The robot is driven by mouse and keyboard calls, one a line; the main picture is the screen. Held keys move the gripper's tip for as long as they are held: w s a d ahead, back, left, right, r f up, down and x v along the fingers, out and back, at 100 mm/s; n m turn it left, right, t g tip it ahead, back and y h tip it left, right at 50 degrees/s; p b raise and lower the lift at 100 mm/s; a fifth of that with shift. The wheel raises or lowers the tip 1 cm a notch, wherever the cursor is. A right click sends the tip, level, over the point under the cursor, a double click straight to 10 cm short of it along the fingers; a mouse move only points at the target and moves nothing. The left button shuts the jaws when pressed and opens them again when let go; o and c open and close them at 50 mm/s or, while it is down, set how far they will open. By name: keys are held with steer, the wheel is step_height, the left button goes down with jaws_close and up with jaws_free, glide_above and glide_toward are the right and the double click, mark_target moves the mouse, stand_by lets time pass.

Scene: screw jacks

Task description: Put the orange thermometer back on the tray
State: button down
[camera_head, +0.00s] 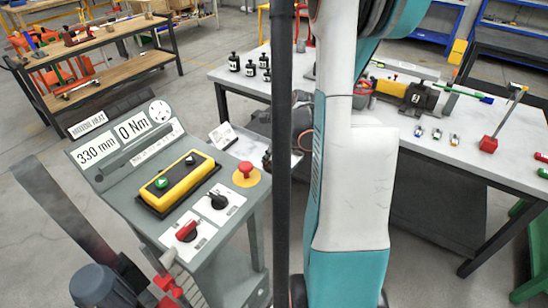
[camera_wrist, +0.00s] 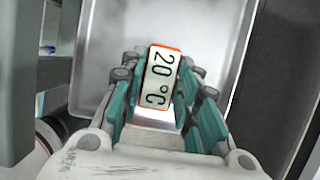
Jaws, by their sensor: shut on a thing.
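The orange thermometer (camera_wrist: 160,78) shows in the wrist view as a small white display reading 20 °C with an orange edge. My gripper (camera_wrist: 163,88) is shut on it, with teal fingers on its left and right sides. A pale grey tray (camera_wrist: 246,62) with a raised rim lies behind the thermometer in the wrist view. I cannot tell whether the thermometer touches the tray. In the head view my arm and a dark pole hide most of the gripper, and I cannot make out the thermometer there.
A grey control console (camera_head: 120,180) with a yellow button box (camera_head: 182,182) and a red stop button (camera_head: 245,170) stands at the left. A white worktable (camera_head: 440,150) at the right carries black bottles, a yellow-black machine and a red block. A wooden bench (camera_head: 100,75) stands behind.

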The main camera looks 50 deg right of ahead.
steer(key=shift+f, duration=0.2)
steer(key=c, duration=1.2)
jaws_free()
steer(key=shift+r, duration=0.1)
steer(key=p+v, duration=0.3)
steer(key=v, duration=0.9)
steer(key=shift+p, duration=0.4)
steer(key=shift+w+r, duration=0.1)
steer(key=shift+r, duration=0.05)
